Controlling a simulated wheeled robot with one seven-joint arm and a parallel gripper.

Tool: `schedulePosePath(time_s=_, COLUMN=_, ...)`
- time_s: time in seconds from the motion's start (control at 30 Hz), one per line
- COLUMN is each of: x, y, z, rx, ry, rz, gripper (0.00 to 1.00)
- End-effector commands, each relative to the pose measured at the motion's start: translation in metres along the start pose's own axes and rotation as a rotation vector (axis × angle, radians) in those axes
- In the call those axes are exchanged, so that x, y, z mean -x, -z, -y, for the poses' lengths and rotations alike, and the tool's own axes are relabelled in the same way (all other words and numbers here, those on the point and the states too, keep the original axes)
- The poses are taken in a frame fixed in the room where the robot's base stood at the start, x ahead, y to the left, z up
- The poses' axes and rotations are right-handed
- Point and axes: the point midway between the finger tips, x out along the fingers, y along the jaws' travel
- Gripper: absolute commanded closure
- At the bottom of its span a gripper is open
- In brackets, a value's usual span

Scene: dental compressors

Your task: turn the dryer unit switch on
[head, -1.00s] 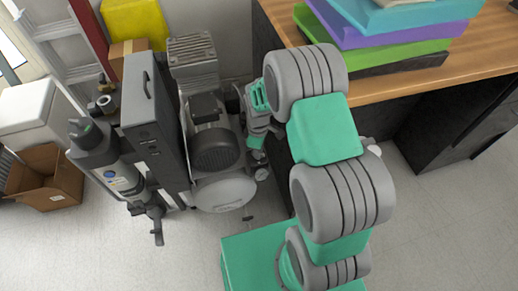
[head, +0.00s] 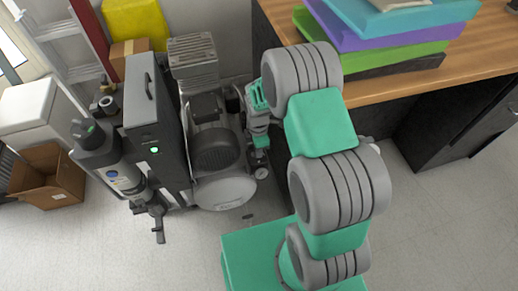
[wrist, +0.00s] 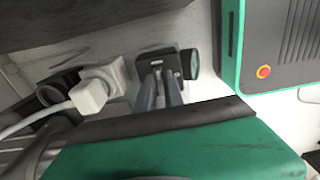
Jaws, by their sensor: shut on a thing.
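The dryer unit (head: 150,110) is a tall dark grey box with a handle, at the left in the head view, beside the compressor motor (head: 215,150). A small green light (head: 154,150) glows on its front. My gripper (head: 260,140) reaches down at the right side of the compressor; the arm and the machine largely hide its fingertips there. In the wrist view my gripper (wrist: 161,78) has two dark fingers close together at a small black switch box (wrist: 170,64) with a round dark knob beside it. They appear shut on the switch, whose shape is mostly hidden.
A white plug (wrist: 96,92) with a cable sits left of the fingers. A grey cylinder (head: 110,165) stands in front of the dryer unit, and a cardboard box (head: 50,178) lies further left. A wooden desk (head: 420,80) with stacked folders is at the right.

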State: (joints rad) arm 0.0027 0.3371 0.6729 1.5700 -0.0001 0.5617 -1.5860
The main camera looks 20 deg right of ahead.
Motion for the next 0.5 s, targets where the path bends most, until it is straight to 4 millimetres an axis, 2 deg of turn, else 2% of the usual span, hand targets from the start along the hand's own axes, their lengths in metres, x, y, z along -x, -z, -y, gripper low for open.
schedulePosePath(time_s=0.33, x=0.0001, y=-0.0007, z=-0.0002, rx=0.003, ry=0.0, rz=0.001, gripper=1.0)
schedulePosePath(time_s=0.37, x=0.0001, y=-0.0007, z=-0.0002, rx=0.003, ry=0.0, rz=0.001, gripper=0.87)
schedulePosePath(time_s=0.5, x=0.0002, y=-0.0003, z=-0.0002, rx=0.003, ry=0.0, rz=0.001, gripper=0.75)
